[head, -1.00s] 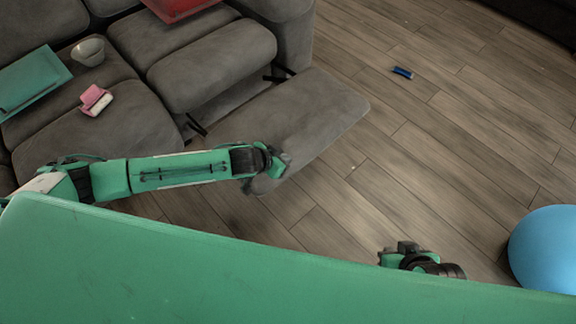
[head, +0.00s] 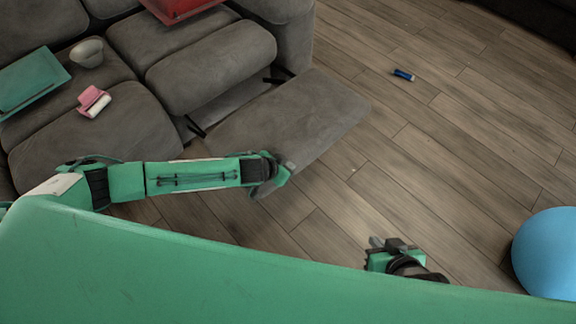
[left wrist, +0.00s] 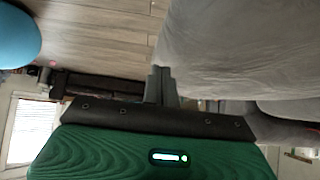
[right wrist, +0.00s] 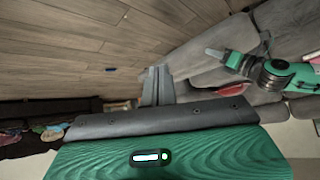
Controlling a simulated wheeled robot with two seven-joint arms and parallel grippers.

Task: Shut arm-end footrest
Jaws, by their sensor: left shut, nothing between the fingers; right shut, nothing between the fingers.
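The arm-end footrest (head: 300,115) is a grey padded panel. It sticks out from the sofa's right end seat, low over the floor, on dark metal links. It also fills the upper right of the left wrist view (left wrist: 235,45). My left gripper (head: 284,178) is shut and empty at the footrest's near outer edge; I cannot tell whether it touches. Its closed fingers show in the left wrist view (left wrist: 160,85). My right gripper (head: 376,243) is shut and empty over the floor, to the right of the footrest and apart from it. Its fingers show in the right wrist view (right wrist: 157,85).
The grey sofa (head: 215,65) holds a teal folder-like item (head: 30,80), a bowl (head: 87,52), a pink item (head: 93,98) and a red object (head: 180,8). A small blue object (head: 403,75) lies on open wooden floor. A blue ball (head: 548,252) stands at right.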

